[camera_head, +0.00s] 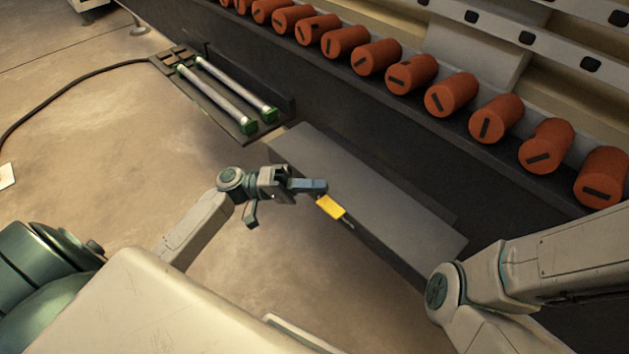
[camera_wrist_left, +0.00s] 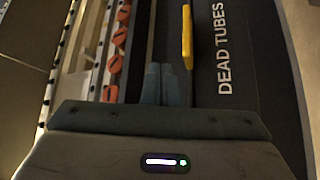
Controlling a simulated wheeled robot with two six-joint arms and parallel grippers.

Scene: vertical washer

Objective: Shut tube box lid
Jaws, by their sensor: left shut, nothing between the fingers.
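The tube box has a long dark grey lid (camera_head: 365,190) with a yellow handle (camera_head: 330,207) on its front edge. The lid looks flat over the box; I cannot tell whether it is fully down. In the left wrist view the box front (camera_wrist_left: 245,100) bears the words "DEAD TUBES", and the yellow handle (camera_wrist_left: 187,35) is just ahead and to the right of my fingers. My left gripper (camera_head: 318,186) is shut and empty, at the lid's front edge beside the handle. Its fingertips (camera_wrist_left: 164,75) are together. I cannot tell whether they touch the lid. My right gripper is out of view.
A row of orange cylinders (camera_head: 410,75) lines the machine behind the box. Two tubes with green ends (camera_head: 230,92) lie on a dark tray (camera_head: 200,95) to the left. A black cable (camera_head: 70,90) crosses the floor. The floor in front is clear.

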